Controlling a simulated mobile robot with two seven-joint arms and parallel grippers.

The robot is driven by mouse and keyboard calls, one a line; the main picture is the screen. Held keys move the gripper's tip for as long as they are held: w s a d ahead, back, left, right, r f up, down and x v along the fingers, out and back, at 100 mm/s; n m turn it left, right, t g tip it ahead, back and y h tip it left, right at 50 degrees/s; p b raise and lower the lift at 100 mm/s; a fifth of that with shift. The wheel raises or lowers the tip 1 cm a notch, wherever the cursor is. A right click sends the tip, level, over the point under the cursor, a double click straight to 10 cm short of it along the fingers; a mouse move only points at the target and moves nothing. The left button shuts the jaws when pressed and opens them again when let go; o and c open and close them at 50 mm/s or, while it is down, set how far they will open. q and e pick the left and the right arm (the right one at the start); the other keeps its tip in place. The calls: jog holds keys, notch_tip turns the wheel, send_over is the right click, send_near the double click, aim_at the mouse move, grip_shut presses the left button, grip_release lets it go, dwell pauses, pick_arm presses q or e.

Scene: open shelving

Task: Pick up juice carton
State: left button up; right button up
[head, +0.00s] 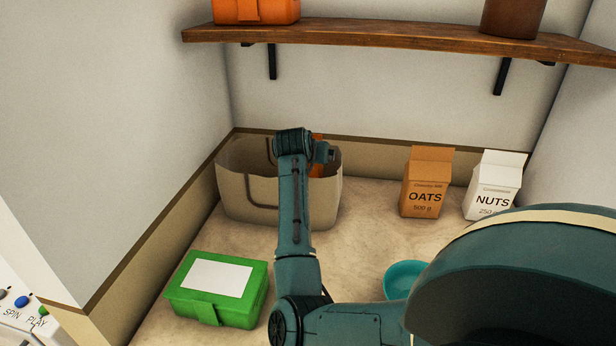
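No carton marked as juice can be read. An orange item (317,172) shows in part inside the beige basket (248,192) at the back, mostly hidden behind my arm; I cannot tell whether it is the juice carton. My arm, apparently the right one, comes in from the lower right and reaches up in front of the basket. A small teal part (325,152) shows beside its far end, over the basket. Its gripper fingers are hidden. My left gripper is not in view.
A brown OATS carton (425,185) and a white NUTS carton (492,190) stand at the back right. A green box (218,308) is at the front left, a teal bowl (403,276) right of my arm. A wooden shelf (400,42) runs above. The surface before OATS is clear.

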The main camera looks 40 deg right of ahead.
jog(key=shift+w+d+f, duration=0.1)
jog(key=shift+f, duration=0.05)
grip_shut()
jog(key=shift+r, duration=0.25)
dwell(0.9)
